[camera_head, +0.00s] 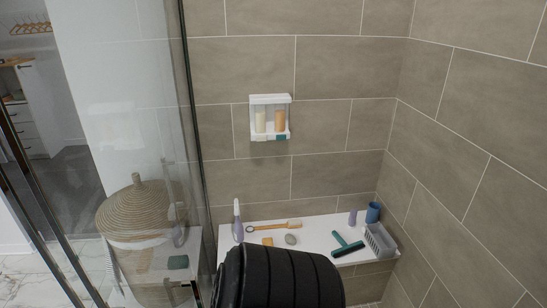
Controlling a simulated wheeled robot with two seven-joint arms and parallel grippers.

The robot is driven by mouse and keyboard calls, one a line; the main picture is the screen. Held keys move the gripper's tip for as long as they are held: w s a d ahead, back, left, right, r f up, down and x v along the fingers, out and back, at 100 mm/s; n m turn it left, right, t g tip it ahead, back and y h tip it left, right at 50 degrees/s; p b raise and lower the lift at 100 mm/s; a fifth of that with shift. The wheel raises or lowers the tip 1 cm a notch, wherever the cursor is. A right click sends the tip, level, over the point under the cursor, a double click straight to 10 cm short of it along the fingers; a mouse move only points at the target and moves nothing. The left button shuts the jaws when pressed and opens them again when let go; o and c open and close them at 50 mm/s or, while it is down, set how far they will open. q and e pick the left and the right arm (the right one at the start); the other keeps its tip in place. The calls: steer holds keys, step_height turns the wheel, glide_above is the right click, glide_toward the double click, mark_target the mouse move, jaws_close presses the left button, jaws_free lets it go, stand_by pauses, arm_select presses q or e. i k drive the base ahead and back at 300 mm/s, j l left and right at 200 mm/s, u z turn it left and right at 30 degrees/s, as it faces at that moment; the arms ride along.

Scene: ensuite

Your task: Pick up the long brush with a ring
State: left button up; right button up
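A long, light-brown brush (275,227) lies on a white bench (318,226) in the shower corner. A ring shows at its left end and the pale bristle head is at its right end. It lies near the back of the bench, close to the tiled wall, and nothing covers it. A black, ribbed arm part of mine rises from the bottom of the view, in front of the bench and nearer than the brush. Neither of my grippers shows, so their state is not visible.
A lavender bottle (238,221) stands left of the brush. A yellowish piece (267,241) and a grey-green oval (290,239) lie before it. Rightward are a teal squeegee (348,245), purple bottle (352,216), blue cup (373,212) and grey basket (381,240). A glass panel (187,120) stands left.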

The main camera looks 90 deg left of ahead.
mark_target(292, 223)
steer(key=k+u, duration=0.15)
steer(key=u, duration=1.65)
